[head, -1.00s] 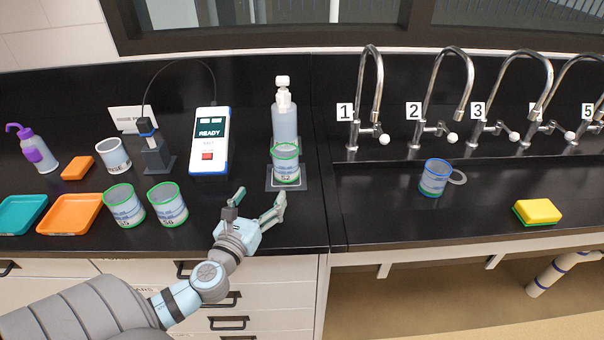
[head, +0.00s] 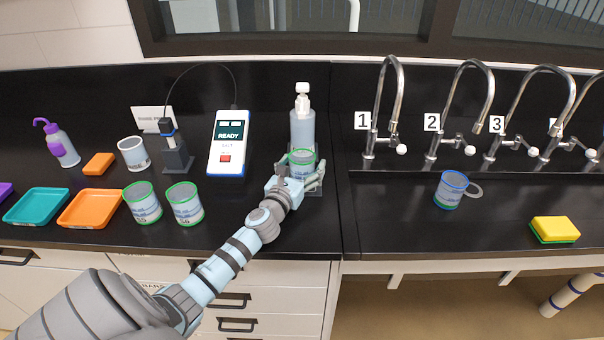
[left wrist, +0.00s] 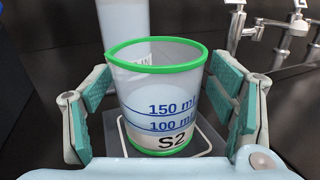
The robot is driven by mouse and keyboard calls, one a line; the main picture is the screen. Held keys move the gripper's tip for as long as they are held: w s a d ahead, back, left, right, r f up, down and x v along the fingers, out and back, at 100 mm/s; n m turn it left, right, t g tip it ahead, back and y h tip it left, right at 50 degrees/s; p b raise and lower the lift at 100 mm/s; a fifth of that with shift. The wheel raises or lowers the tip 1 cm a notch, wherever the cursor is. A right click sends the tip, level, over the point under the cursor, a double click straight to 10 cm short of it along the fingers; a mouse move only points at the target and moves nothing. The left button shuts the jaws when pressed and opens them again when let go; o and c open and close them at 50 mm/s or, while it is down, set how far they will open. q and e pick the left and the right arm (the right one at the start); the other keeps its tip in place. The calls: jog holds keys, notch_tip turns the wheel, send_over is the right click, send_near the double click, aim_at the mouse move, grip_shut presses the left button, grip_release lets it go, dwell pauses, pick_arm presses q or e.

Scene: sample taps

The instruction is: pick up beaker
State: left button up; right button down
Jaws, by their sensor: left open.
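The green-rimmed beaker marked S2 (head: 302,157) stands upright on a small square pad in front of the white-capped bottle. It also fills the middle of the left wrist view (left wrist: 160,95). My left gripper (head: 302,178) is open, with one finger on each side of the beaker. In the left wrist view its green-padded fingers (left wrist: 165,100) stand apart from the beaker walls with gaps on both sides. Two more green-rimmed beakers, S5 (head: 142,203) and S6 (head: 185,204), stand further left. A blue-rimmed beaker with a handle (head: 452,190) stands in the sink area. My right gripper is not visible.
The bottle (head: 302,127) stands right behind the beaker. A meter reading READY (head: 228,150) and a probe stand (head: 174,150) are to its left. Orange (head: 90,208) and teal (head: 38,206) trays lie far left. Numbered taps (head: 388,110) and a yellow sponge (head: 555,229) are right.

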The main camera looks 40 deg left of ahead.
pick_arm(q)
jog(key=shift+w+f, duration=0.1)
jog(key=shift+w, duration=0.1)
jog(key=shift+s, duration=0.1)
jog(key=c, duration=1.3)
jog(key=shift+r, duration=0.2)
